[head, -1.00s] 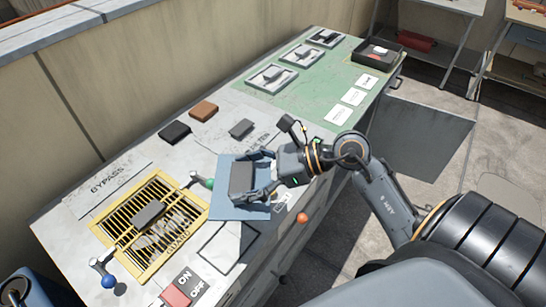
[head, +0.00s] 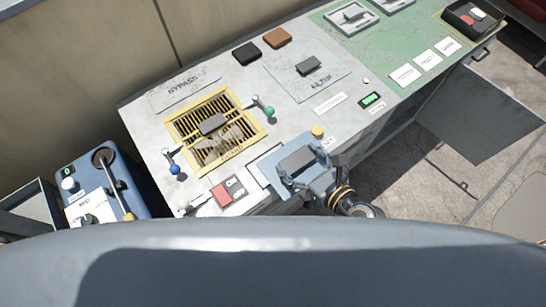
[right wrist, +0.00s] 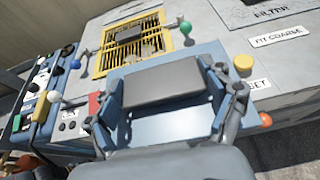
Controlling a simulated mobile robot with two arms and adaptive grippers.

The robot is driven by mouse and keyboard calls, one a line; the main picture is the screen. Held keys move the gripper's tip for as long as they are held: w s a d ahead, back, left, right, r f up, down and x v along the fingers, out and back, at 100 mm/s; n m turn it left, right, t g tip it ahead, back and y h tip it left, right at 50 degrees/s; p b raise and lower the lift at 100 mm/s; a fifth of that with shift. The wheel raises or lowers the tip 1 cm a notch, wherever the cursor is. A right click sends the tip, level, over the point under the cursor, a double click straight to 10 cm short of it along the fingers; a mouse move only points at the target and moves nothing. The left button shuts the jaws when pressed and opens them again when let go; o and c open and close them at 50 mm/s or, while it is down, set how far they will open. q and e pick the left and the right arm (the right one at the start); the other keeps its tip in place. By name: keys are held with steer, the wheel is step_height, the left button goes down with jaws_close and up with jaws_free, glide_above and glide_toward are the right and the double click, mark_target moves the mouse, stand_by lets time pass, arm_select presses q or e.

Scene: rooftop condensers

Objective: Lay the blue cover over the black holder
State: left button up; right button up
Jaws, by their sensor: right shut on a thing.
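The blue cover (head: 266,166) is a flat light-blue plate with a dark grey block handle (head: 297,159) on top. My right gripper (head: 302,164) is shut on that handle, with one finger on each side. The cover is over the front edge of the counter, near the red ON/OFF switch. In the right wrist view the cover (right wrist: 172,130) lies roughly level in the grip. A black block (head: 246,52) sits at the back of the counter. A black open tray (head: 461,24) stands at the far right end. I cannot tell which is the holder. My left gripper is not in view.
A yellow slotted guard (head: 176,131) with a grey handle lies left of the cover, between blue-knobbed (head: 174,170) and green-knobbed (head: 269,112) levers. A yellow knob (head: 318,131) stands close behind the gripper. A brown block (head: 277,37) and the filter plate (head: 287,72) are farther back.

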mark_target(274, 157)
steer(key=w+a+f, duration=0.1)
steer(key=a+f, duration=0.1)
steer(key=w+a+f, duration=0.2)
steer(key=w+a+f+b, duration=0.1)
steer(key=a+f, duration=0.1)
steer(key=shift+w+f, duration=0.15)
steer(key=shift+f, duration=0.15)
steer(key=f, duration=0.1)
steer(key=f+b, duration=0.1)
steer(key=f, duration=0.1)
steer(key=shift+w+a+f, duration=0.1)
steer(key=shift+a+f, duration=0.05)
steer(key=shift+a, duration=0.05)
steer(key=shift+f, duration=0.15)
steer(key=shift+f+b, duration=0.3)
steer(key=shift+f, duration=0.1)
steer(key=o, duration=1.2)
steer(key=shift+c, duration=0.2)
steer(key=shift+r, duration=0.1)
